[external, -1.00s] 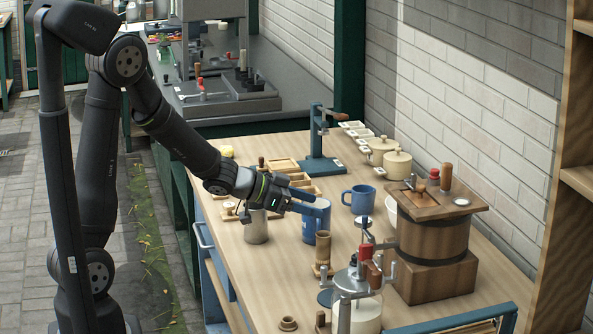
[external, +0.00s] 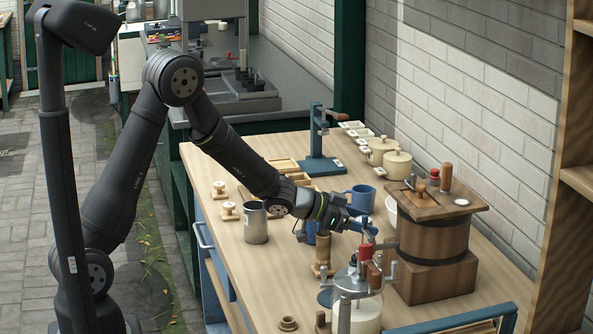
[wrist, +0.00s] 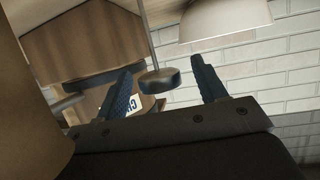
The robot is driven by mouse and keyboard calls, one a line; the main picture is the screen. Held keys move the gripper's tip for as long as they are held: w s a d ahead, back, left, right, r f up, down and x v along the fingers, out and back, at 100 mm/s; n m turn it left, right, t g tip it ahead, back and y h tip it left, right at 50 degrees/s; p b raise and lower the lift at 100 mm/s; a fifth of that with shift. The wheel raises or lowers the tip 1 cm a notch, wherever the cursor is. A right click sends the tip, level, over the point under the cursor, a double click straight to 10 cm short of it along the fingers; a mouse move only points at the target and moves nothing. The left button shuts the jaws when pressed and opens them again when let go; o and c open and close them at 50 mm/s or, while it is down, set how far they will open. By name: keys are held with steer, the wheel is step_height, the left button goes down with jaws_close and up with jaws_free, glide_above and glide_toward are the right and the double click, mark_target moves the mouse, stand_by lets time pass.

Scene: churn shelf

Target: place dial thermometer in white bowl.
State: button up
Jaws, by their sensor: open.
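In the wrist view a dark round disc on a thin stem, which looks like the dial thermometer (wrist: 159,81), shows between my two fingers; its face is not visible. My gripper (external: 368,230) is open, with its blue fingertips beside the churn; in the wrist view the fingers (wrist: 166,84) stand apart on either side of the disc, and I cannot tell whether either touches it. The white bowl (external: 391,207) is behind the gripper, partly hidden by the wooden churn. It also shows at the top of the wrist view (wrist: 228,22).
The wooden churn (external: 432,238) stands close right of my gripper. A metal stand with a red handle (external: 366,251) is just below it. A blue mug (external: 361,198), a wooden cylinder (external: 322,252) and a metal cup (external: 256,226) are nearby.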

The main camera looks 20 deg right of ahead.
steer(key=shift+x, duration=1.25)
steer(key=c, duration=1.2)
steer(key=shift+o, duration=0.2)
step_height(320, 180, up, 18)
